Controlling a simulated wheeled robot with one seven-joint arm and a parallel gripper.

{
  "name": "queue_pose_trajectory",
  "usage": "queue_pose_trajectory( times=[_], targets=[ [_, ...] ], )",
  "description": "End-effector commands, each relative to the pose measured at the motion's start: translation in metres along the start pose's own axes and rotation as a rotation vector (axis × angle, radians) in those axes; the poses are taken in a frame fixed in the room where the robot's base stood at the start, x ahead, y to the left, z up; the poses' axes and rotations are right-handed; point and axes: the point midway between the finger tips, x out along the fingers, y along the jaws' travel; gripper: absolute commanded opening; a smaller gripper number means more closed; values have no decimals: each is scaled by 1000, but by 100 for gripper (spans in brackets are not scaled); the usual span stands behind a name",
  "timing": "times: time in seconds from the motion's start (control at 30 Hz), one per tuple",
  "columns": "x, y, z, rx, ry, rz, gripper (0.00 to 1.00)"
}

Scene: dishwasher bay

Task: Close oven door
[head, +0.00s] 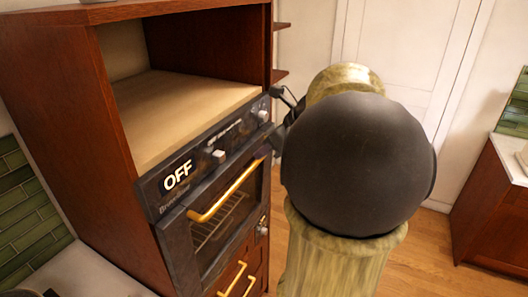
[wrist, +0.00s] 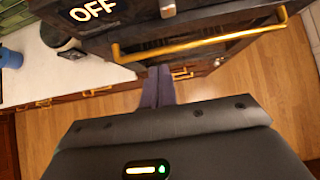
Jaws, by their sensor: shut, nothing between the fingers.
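The oven door (head: 208,248) is dark with a glass window, and a rack shows through it. It stands nearly upright under the control panel; I cannot tell whether it is fully flush. Its gold handle (head: 226,194) runs along the top and also shows across the upper wrist view (wrist: 195,44). My gripper (wrist: 158,72) is shut and empty, its fingertips just below the handle in the wrist picture. I cannot tell whether they touch the door. In the head view my arm's dark rounded joint hides most of the gripper.
The control panel (head: 208,158) reads OFF. An empty wooden cabinet niche (head: 185,105) is above it. Drawers with gold handles (head: 233,278) are below. A white counter (wrist: 85,68) stands beside the oven. Open wooden floor (head: 440,262) lies to the right.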

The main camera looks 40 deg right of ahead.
Motion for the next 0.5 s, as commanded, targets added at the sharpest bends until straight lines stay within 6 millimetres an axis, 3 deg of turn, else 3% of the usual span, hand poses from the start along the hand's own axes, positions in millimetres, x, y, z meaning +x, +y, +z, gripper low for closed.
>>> queue_pose_trajectory(
  times=[0.27,0.37,0.5],
  targets=[
    [7,3,-3,-29,12,6,0],
    [27,14,-13,-127,55,24,0],
    [76,42,-42,-423,166,84,0]
  ],
)
